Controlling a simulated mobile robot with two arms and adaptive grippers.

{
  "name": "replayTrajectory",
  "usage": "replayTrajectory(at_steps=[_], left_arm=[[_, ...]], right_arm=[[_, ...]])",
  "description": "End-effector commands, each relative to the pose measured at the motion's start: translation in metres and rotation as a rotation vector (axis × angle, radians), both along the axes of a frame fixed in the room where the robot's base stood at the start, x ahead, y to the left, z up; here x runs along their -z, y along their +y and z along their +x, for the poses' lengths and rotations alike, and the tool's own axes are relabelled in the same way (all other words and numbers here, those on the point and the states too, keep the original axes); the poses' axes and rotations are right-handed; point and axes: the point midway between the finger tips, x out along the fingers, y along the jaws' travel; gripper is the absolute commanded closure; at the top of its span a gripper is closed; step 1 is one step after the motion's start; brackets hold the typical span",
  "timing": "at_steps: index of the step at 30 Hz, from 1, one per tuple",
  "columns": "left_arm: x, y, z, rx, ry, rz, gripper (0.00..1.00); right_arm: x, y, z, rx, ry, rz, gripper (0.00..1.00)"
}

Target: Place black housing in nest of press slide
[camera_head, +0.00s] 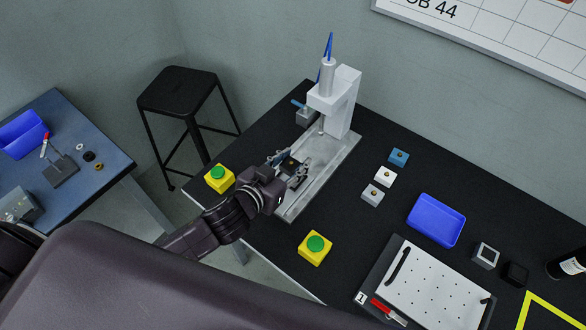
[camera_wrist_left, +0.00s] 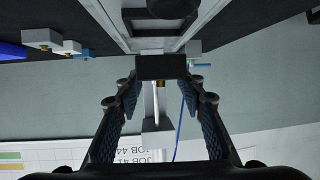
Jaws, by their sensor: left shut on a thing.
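My left gripper (camera_head: 289,166) is shut on the black housing (camera_head: 288,163), a small dark block with a brass insert. In the left wrist view the housing (camera_wrist_left: 162,67) sits between the fingertips, with the brass insert facing the camera. The gripper is over the press slide (camera_head: 323,172), the light grey channel running out from the press (camera_head: 338,102). In the left wrist view part of the slide (camera_wrist_left: 112,20) shows behind the housing. The gripper and housing cover much of the nest area, and I cannot tell whether the housing touches it. My right gripper is not in view.
Yellow button boxes with green tops stand left (camera_head: 219,179) and front (camera_head: 315,248) of the slide. Blue (camera_head: 398,157), white (camera_head: 385,177) and grey (camera_head: 372,195) blocks stand right of it. A blue tray (camera_head: 436,220) and perforated plate (camera_head: 425,290) lie further right.

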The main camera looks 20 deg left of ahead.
Motion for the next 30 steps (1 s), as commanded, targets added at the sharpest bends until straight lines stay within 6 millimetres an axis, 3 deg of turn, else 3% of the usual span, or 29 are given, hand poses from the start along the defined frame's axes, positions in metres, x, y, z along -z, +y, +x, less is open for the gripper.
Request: replayTrajectory(at_steps=[3, 6, 19, 20, 21, 24, 30], left_arm=[[0.023, 0.000, -0.001, -0.001, 0.005, 0.001, 0.89], [0.034, 0.000, -0.001, 0.000, 0.003, 0.002, 0.89], [0.041, 0.000, 0.000, 0.000, 0.002, 0.000, 0.89], [0.040, 0.000, 0.000, 0.000, 0.002, 0.000, 0.62], [0.040, 0.000, 0.000, 0.000, 0.002, 0.000, 0.58], [0.040, 0.000, -0.001, 0.000, 0.003, 0.001, 0.47], [0.039, 0.000, -0.001, 0.000, 0.003, 0.001, 0.46]], right_arm=[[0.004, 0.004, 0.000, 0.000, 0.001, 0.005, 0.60], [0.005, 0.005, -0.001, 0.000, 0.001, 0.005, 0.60], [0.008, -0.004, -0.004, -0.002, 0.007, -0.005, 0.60], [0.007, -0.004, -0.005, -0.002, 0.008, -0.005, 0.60], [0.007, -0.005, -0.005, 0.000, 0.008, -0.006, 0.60], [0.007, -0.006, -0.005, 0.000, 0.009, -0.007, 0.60], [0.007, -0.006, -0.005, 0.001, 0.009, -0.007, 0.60]])
